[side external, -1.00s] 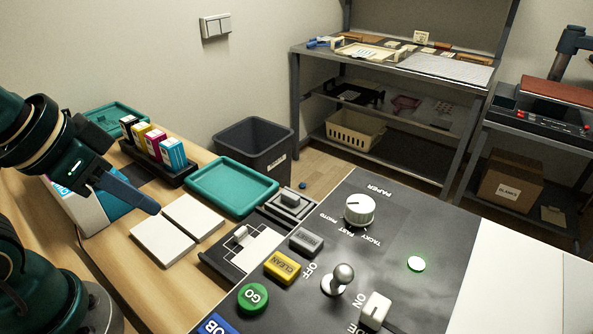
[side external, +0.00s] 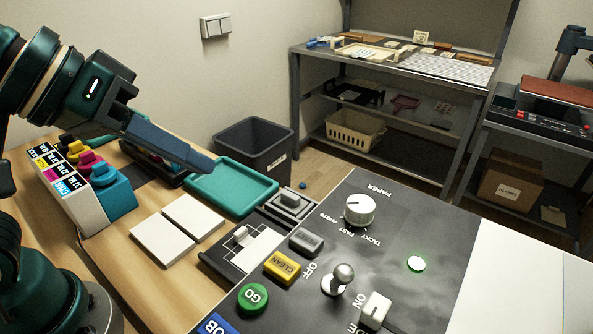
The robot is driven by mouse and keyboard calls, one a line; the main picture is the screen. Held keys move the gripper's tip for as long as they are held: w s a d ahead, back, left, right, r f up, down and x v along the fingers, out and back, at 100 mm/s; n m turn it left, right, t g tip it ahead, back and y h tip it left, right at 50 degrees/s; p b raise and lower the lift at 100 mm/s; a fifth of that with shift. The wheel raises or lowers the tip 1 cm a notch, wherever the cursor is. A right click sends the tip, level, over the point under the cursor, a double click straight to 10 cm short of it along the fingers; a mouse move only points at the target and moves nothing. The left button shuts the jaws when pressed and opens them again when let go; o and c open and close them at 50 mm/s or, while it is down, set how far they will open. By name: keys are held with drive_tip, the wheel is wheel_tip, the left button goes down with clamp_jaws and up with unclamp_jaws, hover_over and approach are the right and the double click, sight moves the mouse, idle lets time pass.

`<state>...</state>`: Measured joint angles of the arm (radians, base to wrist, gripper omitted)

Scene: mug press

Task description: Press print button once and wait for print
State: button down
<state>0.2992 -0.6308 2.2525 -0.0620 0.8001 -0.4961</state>
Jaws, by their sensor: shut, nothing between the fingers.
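The control panel (side external: 415,217) fills the lower middle. On it are a green GO button (side external: 252,298), a yellow CLEAN button (side external: 282,267), a grey button (side external: 306,241), a toggle lever (side external: 341,279) between OFF and ON, a round knob (side external: 359,209) and a lit green lamp (side external: 416,264). No button is labelled print in legible text. My gripper (side external: 207,168) is shut and empty. It is at the upper left, raised over the wooden table near the teal tray, apart from the panel buttons.
Two white tiles (side external: 163,241) lie on the table beside a teal tray (side external: 270,184). A dark bin (side external: 259,148) stands behind. A shelf (side external: 392,125) and a side bench (side external: 540,125) stand at the back right.

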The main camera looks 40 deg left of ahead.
drive_tip(key=s+d+r+m+h, duration=0.1)
drive_tip(key=d+r+h, duration=0.15)
drive_tip(key=d, duration=0.35)
drive_tip(key=m+g+h, duration=0.2)
hover_over(241, 299)
drive_tip(key=shift+r+y, duration=0.25)
drive_tip(key=shift+r, duration=0.2)
drive_tip(key=shift+t, duration=0.3)
drive_tip(key=shift+f, duration=4.4)
drive_tip(key=shift+f, duration=0.4)
drive_tip(key=shift+r, duration=0.1)
